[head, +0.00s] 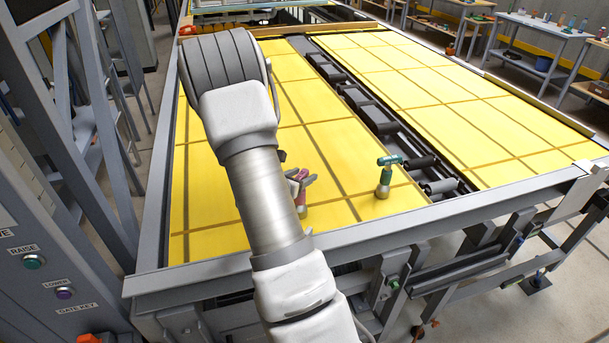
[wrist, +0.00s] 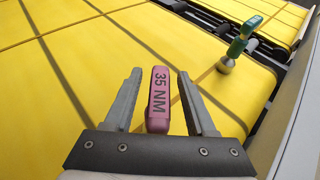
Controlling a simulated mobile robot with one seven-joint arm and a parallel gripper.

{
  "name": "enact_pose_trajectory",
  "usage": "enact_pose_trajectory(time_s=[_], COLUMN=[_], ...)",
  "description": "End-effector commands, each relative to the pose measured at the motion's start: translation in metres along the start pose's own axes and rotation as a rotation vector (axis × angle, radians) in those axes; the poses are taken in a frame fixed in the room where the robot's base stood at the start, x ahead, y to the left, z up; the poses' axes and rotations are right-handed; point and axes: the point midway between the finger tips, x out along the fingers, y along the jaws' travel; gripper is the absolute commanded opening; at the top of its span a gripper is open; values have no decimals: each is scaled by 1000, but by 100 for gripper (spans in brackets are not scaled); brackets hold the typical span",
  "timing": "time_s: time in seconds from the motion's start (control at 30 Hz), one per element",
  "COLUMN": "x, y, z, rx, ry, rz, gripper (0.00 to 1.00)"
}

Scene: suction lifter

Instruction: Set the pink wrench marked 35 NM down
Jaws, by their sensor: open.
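The pink wrench marked 35 NM (wrist: 158,100) is between the two fingers of my gripper (wrist: 158,92) in the wrist view, with its label facing the camera. Small gaps show between the wrench and both fingers, so the gripper is open around it. In the head view the pink wrench (head: 301,196) stands roughly upright on the yellow table near its front edge, partly hidden by my gripper (head: 302,178) and arm. Its lower end appears to rest on the yellow surface.
A green wrench-like tool (head: 384,178) stands on the yellow table (head: 345,150) to the right; it also shows in the wrist view (wrist: 236,46). A grey frame rail (head: 400,229) edges the table front. A dark roller track (head: 375,110) runs beyond. Yellow surface around the wrench is clear.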

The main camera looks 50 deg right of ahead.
Motion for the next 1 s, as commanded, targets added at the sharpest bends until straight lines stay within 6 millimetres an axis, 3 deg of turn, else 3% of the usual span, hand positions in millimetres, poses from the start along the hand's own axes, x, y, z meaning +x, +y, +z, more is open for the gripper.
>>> enact_pose_trajectory(time_s=[0.4,0.6,0.77,1.0], x=[-84,-104,-107,-134], y=[1,0,-1,-21], z=[-1,-1,0,30], rx=[2,0,8,247], ry=[0,0,0,22], rz=[3,0,-4,-97], gripper=[56,56,56,56])
